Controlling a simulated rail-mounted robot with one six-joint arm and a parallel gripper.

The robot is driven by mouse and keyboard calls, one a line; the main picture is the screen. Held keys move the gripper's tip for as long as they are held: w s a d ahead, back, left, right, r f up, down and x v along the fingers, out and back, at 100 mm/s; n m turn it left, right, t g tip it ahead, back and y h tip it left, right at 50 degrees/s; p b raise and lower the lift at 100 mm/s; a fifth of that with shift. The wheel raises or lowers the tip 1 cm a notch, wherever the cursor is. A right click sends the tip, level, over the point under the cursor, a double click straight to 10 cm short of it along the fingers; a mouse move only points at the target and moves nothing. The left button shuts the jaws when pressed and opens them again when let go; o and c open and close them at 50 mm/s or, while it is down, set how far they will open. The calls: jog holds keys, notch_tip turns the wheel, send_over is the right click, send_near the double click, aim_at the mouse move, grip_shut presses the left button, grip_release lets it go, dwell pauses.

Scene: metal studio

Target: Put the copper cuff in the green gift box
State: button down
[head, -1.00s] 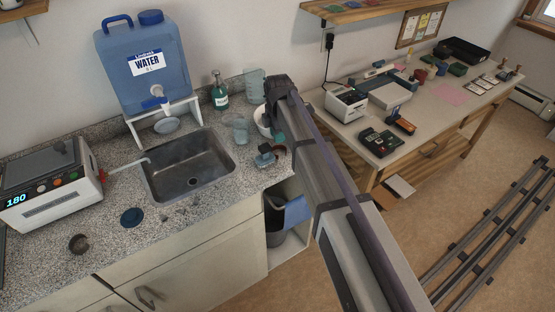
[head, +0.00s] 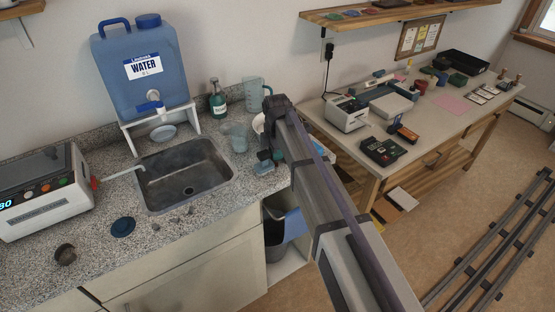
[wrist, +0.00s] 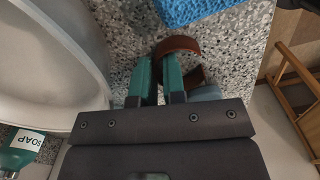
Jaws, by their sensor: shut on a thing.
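The copper cuff (wrist: 179,45) is a brown curved band at the green fingertips of my gripper (wrist: 160,68) in the wrist view. My gripper is shut on it, just above the speckled counter; whether the cuff touches the counter I cannot tell. In the head view my arm mostly hides the gripper and the cuff, near the counter's right end. A small dark green box (head: 457,79), seemingly the green gift box, stands far back on the right-hand bench; its inside is too small to make out.
A blue sponge (wrist: 205,8) lies close to the cuff. A white vessel (wrist: 50,60) stands left of my gripper, with a soap bottle (wrist: 22,150) near it. The sink (head: 187,172) is to the left. A gap separates the counter from the cluttered bench (head: 480,112).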

jog(key=shift+r, duration=0.1)
notch_tip(320, 180, up, 10)
jog(key=p, duration=1)
